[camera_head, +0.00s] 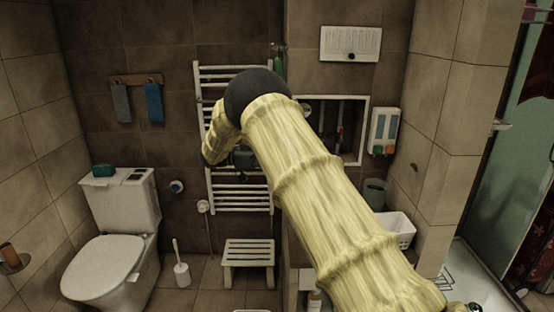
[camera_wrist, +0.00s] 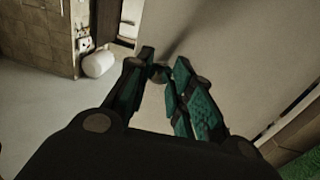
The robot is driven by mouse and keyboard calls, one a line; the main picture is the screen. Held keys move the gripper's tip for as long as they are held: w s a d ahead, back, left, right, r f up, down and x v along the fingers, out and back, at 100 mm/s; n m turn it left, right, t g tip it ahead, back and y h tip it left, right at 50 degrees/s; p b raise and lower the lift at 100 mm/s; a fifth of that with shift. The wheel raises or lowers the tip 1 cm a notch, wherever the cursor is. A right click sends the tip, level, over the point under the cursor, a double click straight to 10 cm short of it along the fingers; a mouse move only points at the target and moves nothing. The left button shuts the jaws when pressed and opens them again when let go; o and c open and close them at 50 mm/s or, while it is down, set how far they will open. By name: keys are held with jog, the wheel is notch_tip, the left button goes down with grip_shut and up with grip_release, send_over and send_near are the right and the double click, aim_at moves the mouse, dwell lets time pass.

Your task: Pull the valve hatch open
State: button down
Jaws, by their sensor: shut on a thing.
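In the head view the valve recess has a white frame (camera_head: 364,128), and pipes with a red part show inside it. Its left side is hidden behind my arm. My gripper (camera_wrist: 158,74) has dark and teal fingers that come together on a small dark knob-like part. A broad pale panel (camera_wrist: 225,50), which looks like the valve hatch door, lies right behind the fingertips in the wrist view. In the head view my gripper is mostly hidden behind my arm; a dark part shows by the towel rail. The door's exact angle cannot be told.
A white towel rail (camera_head: 232,205) stands left of the recess. A soap dispenser (camera_head: 383,131) hangs on its right, and a white vented panel (camera_head: 350,43) is above. A toilet (camera_head: 112,250), a stool (camera_head: 249,256) and a white basket (camera_head: 397,229) stand lower down.

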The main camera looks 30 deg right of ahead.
jog(key=c, duration=1.2)
grip_release()
jog(key=shift+a, duration=0.15)
jog(key=v, duration=1.1)
jog(key=shift+w+a, duration=0.3)
